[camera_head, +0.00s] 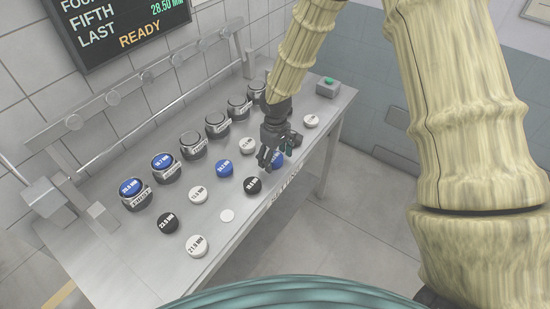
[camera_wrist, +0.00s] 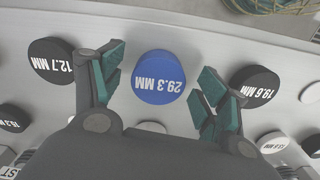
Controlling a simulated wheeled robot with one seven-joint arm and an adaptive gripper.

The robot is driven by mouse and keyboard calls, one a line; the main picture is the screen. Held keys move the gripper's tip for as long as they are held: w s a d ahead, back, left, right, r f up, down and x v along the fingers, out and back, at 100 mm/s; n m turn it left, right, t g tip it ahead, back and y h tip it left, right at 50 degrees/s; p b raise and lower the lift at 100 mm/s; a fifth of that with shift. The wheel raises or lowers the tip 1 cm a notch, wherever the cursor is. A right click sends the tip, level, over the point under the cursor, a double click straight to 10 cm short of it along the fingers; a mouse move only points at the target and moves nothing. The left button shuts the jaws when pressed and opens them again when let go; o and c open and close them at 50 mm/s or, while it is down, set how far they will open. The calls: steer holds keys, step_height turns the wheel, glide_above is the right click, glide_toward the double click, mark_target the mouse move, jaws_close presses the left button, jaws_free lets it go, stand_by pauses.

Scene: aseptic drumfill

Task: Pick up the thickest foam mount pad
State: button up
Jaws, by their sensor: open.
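A blue foam pad marked 29.3 MM (camera_wrist: 160,77) lies on the bench between the two fingers of my gripper (camera_wrist: 160,68) in the wrist view. The fingers are open, apart from the pad on both sides. In the head view my gripper (camera_head: 270,156) is low over the bench's right part and partly hides the pads there. In the wrist view a black pad marked 12.7 MM (camera_wrist: 52,61) lies left and a black pad marked 19.6 MM (camera_wrist: 255,81) right. Other loose pads include a blue one (camera_head: 224,168), a black one (camera_head: 167,223) and a white one (camera_head: 197,246).
A row of metal cups stands along the back; the two leftmost hold blue pads (camera_head: 131,186) (camera_head: 163,160). A rail with knobs (camera_head: 112,97) runs behind them. A wall screen (camera_head: 125,25) shows READY.

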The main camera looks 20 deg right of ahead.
steer(key=shift+w+f, duration=0.15)
steer(key=c, duration=0.9)
steer(key=shift+c, duration=0.2)
